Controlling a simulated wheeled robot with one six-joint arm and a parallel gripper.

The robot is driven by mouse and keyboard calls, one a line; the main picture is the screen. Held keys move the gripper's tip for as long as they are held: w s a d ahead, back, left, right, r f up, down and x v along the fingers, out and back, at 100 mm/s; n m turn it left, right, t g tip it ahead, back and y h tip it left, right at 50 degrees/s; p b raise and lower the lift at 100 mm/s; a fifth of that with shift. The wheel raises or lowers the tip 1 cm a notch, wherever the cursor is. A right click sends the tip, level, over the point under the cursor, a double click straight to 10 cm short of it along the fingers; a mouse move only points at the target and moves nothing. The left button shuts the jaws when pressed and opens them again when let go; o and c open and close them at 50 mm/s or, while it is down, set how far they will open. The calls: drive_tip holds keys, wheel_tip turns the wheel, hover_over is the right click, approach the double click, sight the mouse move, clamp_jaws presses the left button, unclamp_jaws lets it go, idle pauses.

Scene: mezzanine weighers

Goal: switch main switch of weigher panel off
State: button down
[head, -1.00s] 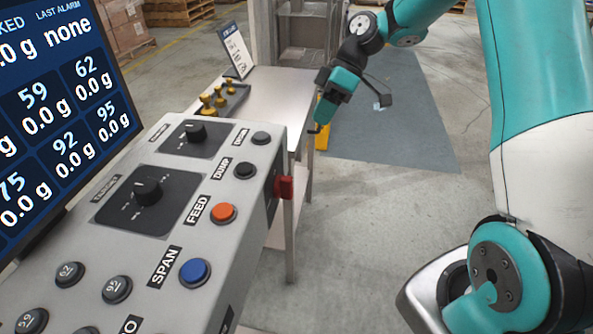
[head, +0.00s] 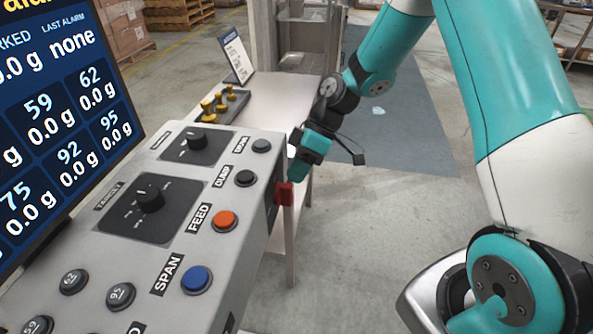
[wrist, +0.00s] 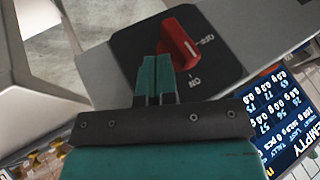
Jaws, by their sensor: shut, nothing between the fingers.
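The main switch is a red rotary handle (wrist: 179,43) on a black plate (wrist: 215,70) on the side of the grey weigher panel (head: 250,205). OFF and ON labels show beside it in the wrist view, and the handle lies slanted, its lower end toward ON. In the head view the red handle (head: 284,194) sticks out from the panel's right side. My gripper (wrist: 157,62) is shut and empty. In the wrist view its fingertips overlap the lower left of the handle; I cannot tell whether they touch it. In the head view my gripper (head: 297,172) is close beside the handle.
The panel's top carries black knobs (head: 150,199), an orange FEED button (head: 223,220) and a blue SPAN button (head: 196,279). A screen (head: 60,110) stands at left. Floor at right is open.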

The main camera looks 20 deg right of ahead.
drive_tip(key=shift+s+a, duration=0.3)
drive_tip(key=shift+s, duration=0.15)
